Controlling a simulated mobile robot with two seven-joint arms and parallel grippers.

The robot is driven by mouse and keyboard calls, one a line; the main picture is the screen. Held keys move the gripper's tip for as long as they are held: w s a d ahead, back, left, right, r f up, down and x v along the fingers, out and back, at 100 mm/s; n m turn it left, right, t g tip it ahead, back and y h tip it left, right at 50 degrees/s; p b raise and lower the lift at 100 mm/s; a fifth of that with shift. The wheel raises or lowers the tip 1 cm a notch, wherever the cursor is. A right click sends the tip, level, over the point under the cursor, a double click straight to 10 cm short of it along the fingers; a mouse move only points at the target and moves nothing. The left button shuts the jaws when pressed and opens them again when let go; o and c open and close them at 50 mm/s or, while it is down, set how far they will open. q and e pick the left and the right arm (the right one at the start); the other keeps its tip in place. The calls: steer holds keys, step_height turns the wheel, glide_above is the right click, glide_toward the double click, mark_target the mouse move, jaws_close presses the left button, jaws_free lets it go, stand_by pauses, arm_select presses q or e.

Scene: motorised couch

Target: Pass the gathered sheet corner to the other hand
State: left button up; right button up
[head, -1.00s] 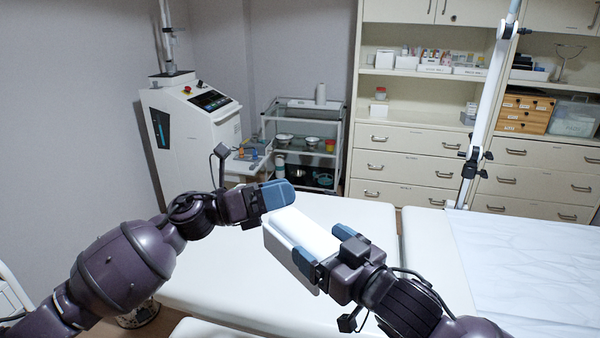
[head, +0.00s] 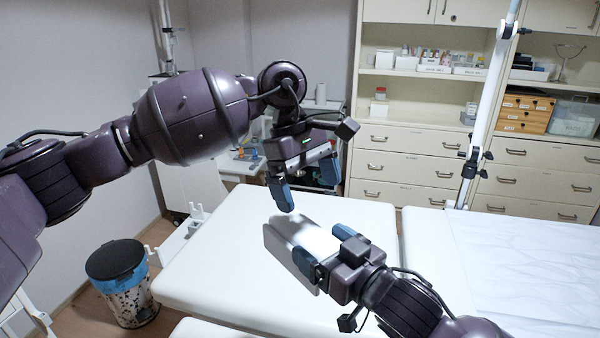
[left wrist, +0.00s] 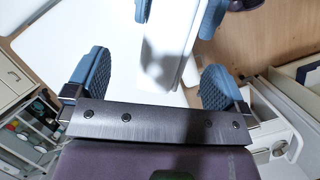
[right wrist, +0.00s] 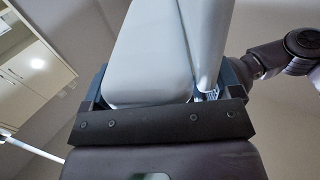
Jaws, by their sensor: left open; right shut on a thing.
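My right gripper (head: 324,247) is shut on a white, block-like thing (head: 291,244) with smooth flat faces, held above the couch. It does not look like gathered cloth, and I see no gathered corner. It fills the upper middle of the right wrist view (right wrist: 150,50). My left gripper (head: 306,181) is open and empty, pointing down just above and beyond the block, apart from it. In the left wrist view the block (left wrist: 165,45) shows beyond and between the open fingers. A white creased sheet (head: 530,255) lies flat at the right.
The white couch (head: 215,250) is below both grippers, its top largely bare. A speckled bin with a black lid (head: 120,270) stands at the left. A white jointed arm (head: 485,110) rises at the right.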

mark_target(306, 230)
arm_select(q)
steer(key=f, duration=0.3)
steer(key=f+y, duration=0.1)
steer(key=f, duration=0.2)
steer(key=f+y, duration=0.1)
steer(key=f, duration=0.3)
steer(key=shift+s+a+m+t, duration=0.15)
steer(key=shift+s+m+t, duration=0.15)
steer(key=shift+t, duration=0.1)
steer(key=shift+f, duration=0.1)
steer(key=c, duration=0.7)
steer(key=shift+c, duration=0.7)
arm_select(e)
steer(key=o, duration=0.8)
steer(key=shift+o, duration=0.2)
